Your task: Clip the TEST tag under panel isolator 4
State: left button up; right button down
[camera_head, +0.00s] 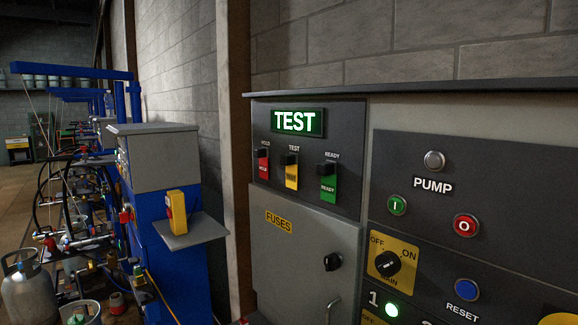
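The yellow TEST tag (291,176) hangs from a dark clip under a small TEST label on the upper left of the panel. A red HOLD tag (263,167) hangs to its left and a green READY tag (328,189) to its right. Panel isolator 4 is not in view. Neither of my grippers is in view.
A lit green TEST sign (298,122) sits above the tags. A grey FUSES door (300,258) has a black knob. A yellow-plated rotary switch (387,263), PUMP buttons and a blue RESET button (466,290) project. A blue machine (158,215) with a shelf stands left.

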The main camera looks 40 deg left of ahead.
aim_at(288, 160)
jog(key=j+z, duration=0.25)
jog(key=z, duration=0.15)
jog(key=j+z, duration=0.25)
jog(key=z, duration=0.15)
jog(key=k+j+z, duration=0.1)
jog(key=j+z, duration=0.15)
jog(key=z, duration=0.15)
jog(key=k+j+z, duration=0.1)
jog(key=k+j, duration=0.15)
jog(key=j, duration=0.25)
jog(key=k+j+z, duration=0.1)
jog(key=k+j, duration=0.15)
jog(key=j, duration=0.25)
jog(key=k+j+z, duration=0.1)
jog(key=k+j, duration=0.2)
jog(key=j, duration=0.15)
jog(key=k+j+z, duration=0.1)
jog(key=k+j, duration=0.2)
jog(key=j, duration=0.15)
